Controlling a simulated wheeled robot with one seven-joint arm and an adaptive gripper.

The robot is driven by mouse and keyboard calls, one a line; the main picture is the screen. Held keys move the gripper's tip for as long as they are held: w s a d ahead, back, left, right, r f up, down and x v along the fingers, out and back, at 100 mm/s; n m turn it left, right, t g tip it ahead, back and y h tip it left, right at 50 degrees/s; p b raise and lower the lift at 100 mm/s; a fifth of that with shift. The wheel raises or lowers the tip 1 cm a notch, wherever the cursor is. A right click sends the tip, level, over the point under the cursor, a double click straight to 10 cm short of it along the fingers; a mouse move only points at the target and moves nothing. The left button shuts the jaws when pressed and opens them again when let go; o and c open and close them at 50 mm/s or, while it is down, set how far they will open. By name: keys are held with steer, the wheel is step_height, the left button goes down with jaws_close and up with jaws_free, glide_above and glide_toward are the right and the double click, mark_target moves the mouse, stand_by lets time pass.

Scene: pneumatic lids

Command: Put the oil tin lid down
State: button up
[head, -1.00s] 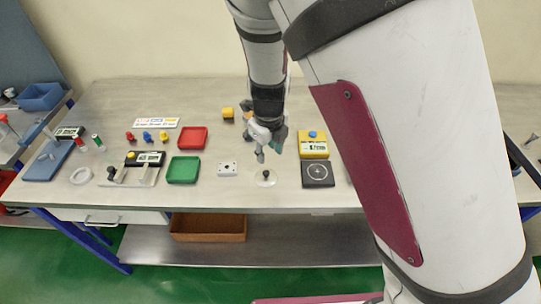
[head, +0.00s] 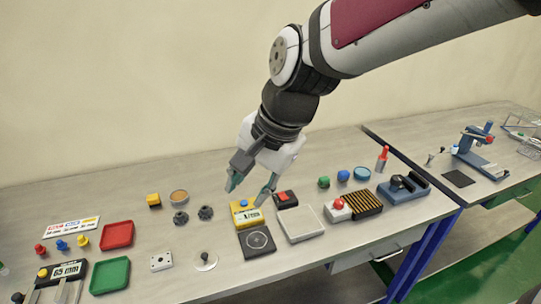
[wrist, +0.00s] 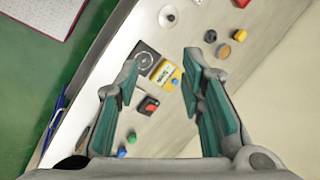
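A pale round disc with a dark knob (head: 205,261) looks like the lid and lies on the bench near its front edge. It also shows at the top of the wrist view (wrist: 168,16). No label shows that it is the oil tin lid. My gripper (head: 248,192) is open and empty, its teal fingers wide apart. It is to the right of the disc and farther back, in front of or above a yellow block with a blue button (head: 246,213). In the wrist view this block (wrist: 165,76) shows between the fingers.
A dark square plate with a circle (head: 256,242) lies right of the disc, and a white switch block (head: 161,261) left of it. Two dark knobs (head: 180,218) and a round tin (head: 179,196) stand behind. A pale tray (head: 298,223) lies to the right.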

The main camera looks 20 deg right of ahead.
steer(key=s+d+r+n+t+h, duration=0.1)
steer(key=s+d+r+n, duration=0.1)
steer(key=s+n, duration=0.3)
steer(key=s+d+r+n+t+h, duration=0.1)
steer(key=s+d+r+n, duration=0.2)
steer(key=s+d+n, duration=0.2)
steer(key=shift+s+d+r+h, duration=0.15)
steer(key=shift+s+h, duration=0.25)
steer(key=shift+s, duration=0.15)
steer(key=shift+w+f+b, duration=1.05)
steer(key=shift+w+b, duration=0.05)
steer(key=shift+w, duration=0.1)
